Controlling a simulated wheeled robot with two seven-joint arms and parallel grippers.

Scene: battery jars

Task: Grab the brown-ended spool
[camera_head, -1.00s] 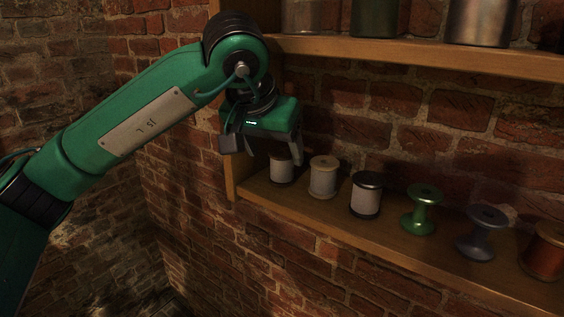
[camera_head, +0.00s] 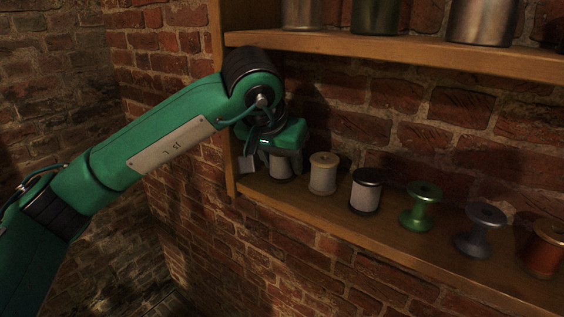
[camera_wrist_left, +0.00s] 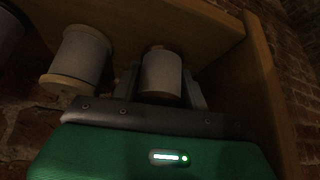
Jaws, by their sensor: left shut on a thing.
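The brown-ended spool (camera_head: 280,168) stands at the far left of the lower shelf, wound with pale grey thread. My left gripper (camera_head: 272,160) is over it from above and shut on it. In the left wrist view the spool (camera_wrist_left: 161,74) sits between the two fingers, with brownish ends showing. In the head view its top is hidden behind the gripper. It appears to be still at shelf level. My right gripper is not in view.
A pale wooden-ended spool (camera_head: 323,174) stands close to the right. Beyond it are a dark-ended spool (camera_head: 366,191), a green spool (camera_head: 420,206), a grey spool (camera_head: 480,230) and a copper-coloured one (camera_head: 546,249). The upper shelf (camera_head: 400,53) holds metal jars. The left side panel (camera_head: 229,150) is close.

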